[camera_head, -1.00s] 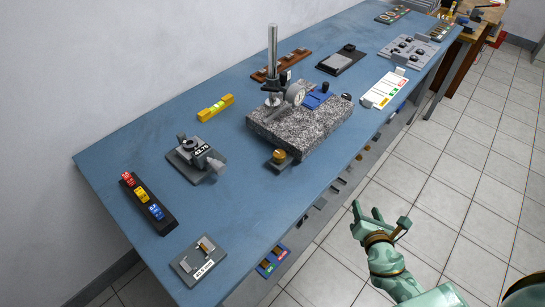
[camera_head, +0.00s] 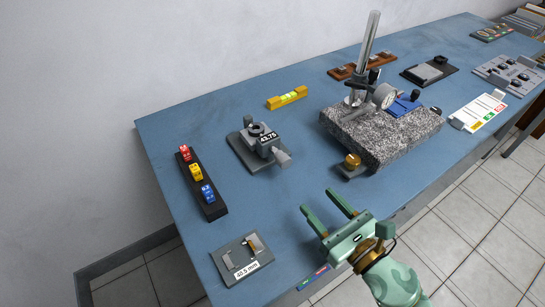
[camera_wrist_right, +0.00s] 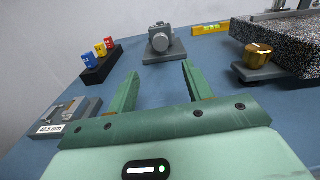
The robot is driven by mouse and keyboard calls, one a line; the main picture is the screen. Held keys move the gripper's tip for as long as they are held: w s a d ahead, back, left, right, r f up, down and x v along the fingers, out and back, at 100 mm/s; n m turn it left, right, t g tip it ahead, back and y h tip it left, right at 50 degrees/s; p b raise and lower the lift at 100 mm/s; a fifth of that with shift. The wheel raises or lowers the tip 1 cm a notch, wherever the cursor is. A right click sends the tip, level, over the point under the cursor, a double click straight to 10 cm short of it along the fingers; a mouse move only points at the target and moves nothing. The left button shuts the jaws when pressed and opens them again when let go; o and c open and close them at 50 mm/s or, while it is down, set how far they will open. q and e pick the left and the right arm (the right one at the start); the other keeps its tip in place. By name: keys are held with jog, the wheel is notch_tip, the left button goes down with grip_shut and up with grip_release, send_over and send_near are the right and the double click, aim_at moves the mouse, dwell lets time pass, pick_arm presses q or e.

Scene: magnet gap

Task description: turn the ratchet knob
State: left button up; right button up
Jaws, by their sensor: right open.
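Two parts could be the ratchet knob, and I cannot tell which from the frames. One is a brass knob (camera_head: 352,160) on a small grey base at the granite block's front left corner; it also shows in the right wrist view (camera_wrist_right: 258,53). The other is the grey tapered end (camera_head: 283,158) of a grey gauge (camera_head: 258,138) marked 43.75, which shows at the top of the wrist view (camera_wrist_right: 160,42). My right gripper (camera_head: 318,199) is open and empty over the table's front part, in front of both and touching neither. My left gripper is not in view.
The granite block (camera_head: 395,140) carries a steel post and dial gauge. A black rack (camera_head: 212,207) with red, yellow and blue pieces and a 40.5 mm plate (camera_head: 225,267) are at left. A yellow level (camera_head: 287,98) lies behind. Blue table (camera_head: 275,205) is bare left of my gripper.

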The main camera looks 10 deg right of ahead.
jog(key=p, duration=0.2)
send_near(287, 164)
jog(key=x, duration=0.3)
jog(key=shift+r, duration=0.25)
jog(key=x, duration=0.9)
jog(key=shift+w+f, duration=0.1)
jog(key=shift+f, duration=0.25)
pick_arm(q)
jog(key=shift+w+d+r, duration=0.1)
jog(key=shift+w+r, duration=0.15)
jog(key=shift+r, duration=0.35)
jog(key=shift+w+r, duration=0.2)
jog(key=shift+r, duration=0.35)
pick_arm(e)
jog(key=shift+c, duration=0.3)
jog(key=c, duration=0.9)
